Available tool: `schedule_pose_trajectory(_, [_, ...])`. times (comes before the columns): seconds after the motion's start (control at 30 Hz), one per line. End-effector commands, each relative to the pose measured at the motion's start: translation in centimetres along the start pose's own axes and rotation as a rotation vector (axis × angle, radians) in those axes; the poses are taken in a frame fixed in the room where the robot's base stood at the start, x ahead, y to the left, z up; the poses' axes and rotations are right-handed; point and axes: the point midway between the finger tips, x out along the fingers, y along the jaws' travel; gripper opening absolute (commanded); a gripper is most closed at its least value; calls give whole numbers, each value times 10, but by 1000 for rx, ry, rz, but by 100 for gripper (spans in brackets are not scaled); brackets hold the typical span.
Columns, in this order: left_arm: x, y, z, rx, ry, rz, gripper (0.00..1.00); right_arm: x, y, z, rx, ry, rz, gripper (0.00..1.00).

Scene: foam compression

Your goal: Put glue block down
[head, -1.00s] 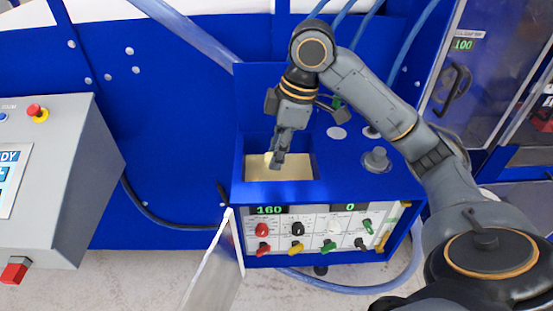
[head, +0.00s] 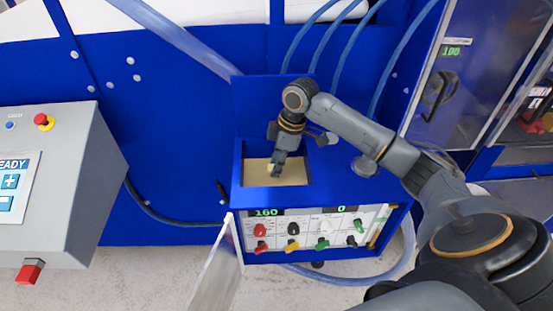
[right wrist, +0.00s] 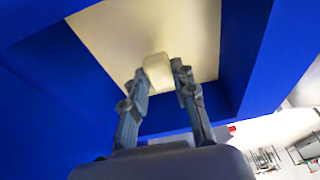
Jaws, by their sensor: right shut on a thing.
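A pale cream glue block (right wrist: 158,72) is between the fingertips of my right gripper (right wrist: 163,82) in the right wrist view. In the head view my right gripper (head: 276,168) points down into the open glue tank (head: 240,165) of the blue machine. The cream glue (head: 295,174) fills the tank's floor behind the block, in nearly the same colour. My right gripper is shut on the block. I cannot tell whether the block touches the glue surface. My left gripper is not in view.
The tank's raised blue lid (head: 268,100) stands behind the opening. A control panel (head: 318,229) with knobs and green displays is on the front, with an open door (head: 216,262) at its left. A grey console (head: 62,185) stands at left.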

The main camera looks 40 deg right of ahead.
Motion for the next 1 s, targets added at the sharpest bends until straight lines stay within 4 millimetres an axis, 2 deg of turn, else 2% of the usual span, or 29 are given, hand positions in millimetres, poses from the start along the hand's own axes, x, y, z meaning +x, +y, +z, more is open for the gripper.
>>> schedule_pose_trajectory(0.67, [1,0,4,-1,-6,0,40,12,0,3,0,1,0,6])
schedule_pose_trajectory(0.7, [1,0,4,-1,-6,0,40,12,0,3,0,1,0,31])
schedule_pose_trajectory(0.8, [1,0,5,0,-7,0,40,12,0,3,0,1,0,50])
schedule_pose_trajectory(1.0, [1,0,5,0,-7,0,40,12,0,3,0,1,0,50])
